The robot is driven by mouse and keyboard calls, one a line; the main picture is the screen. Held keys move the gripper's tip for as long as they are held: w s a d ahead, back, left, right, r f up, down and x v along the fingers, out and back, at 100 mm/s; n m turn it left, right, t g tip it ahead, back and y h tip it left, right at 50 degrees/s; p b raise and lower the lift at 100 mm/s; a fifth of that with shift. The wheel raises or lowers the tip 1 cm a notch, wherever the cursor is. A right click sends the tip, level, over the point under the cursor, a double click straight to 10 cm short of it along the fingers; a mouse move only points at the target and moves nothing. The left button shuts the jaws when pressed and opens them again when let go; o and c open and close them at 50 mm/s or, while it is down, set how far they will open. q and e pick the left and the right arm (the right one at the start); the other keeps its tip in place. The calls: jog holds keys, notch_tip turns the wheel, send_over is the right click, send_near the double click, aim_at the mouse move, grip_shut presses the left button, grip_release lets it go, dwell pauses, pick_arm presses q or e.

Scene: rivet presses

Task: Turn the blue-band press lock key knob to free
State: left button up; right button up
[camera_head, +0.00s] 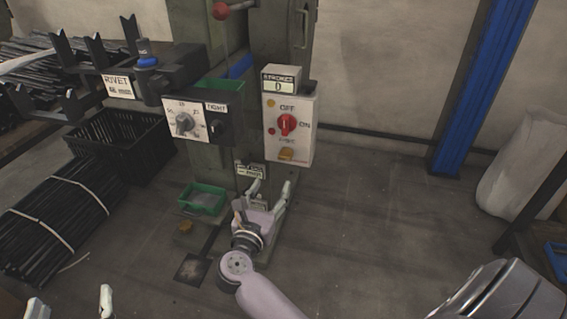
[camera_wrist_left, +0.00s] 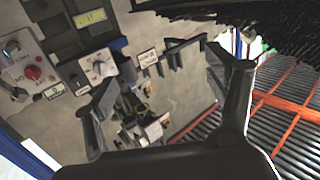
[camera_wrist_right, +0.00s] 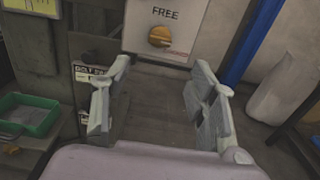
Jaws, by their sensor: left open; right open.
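The lock key knob (camera_head: 286,154) is a small brass knob low on the white switch box (camera_head: 303,151) of the green press with a blue band (camera_head: 241,67). In the right wrist view the brass knob (camera_wrist_right: 159,37) lies roughly crosswise under the word FREE. My right gripper (camera_head: 269,189) is open and empty, below the box and apart from the knob. It also shows in the right wrist view (camera_wrist_right: 161,78), fingers spread below the knob. My left gripper (camera_head: 70,301) is open and empty at the lower left, its fingers spread in the left wrist view (camera_wrist_left: 163,88).
A red switch (camera_head: 287,125) sits above the knob, marked OFF and ON. A dial panel (camera_head: 183,123) and a black knob marked TIGHT are to the left. A green tray (camera_head: 203,199), black crate (camera_head: 120,149) and rod bundle (camera_head: 60,220) stand lower left.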

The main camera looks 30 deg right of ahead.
aim_at(284, 159)
jog(key=b+x, duration=0.1)
jog(key=x, duration=1)
jog(key=shift+w+d, duration=0.15)
pick_arm(q)
notch_tip(284, 159, up, 8)
jog(key=s+t+h, duration=0.1)
jog(key=t+h, duration=0.1)
jog(key=t, duration=0.2)
jog(key=shift+d+f+t+b, duration=0.25)
jog(key=shift+d+t+b, duration=0.05)
jog(key=shift+d, duration=0.1)
pick_arm(e)
jog(key=shift+w+d, duration=0.3)
jog(key=shift+d, duration=0.1)
jog(key=shift+c, duration=0.5)
jog(key=c, duration=1.1)
jog(key=shift+o, duration=0.2)
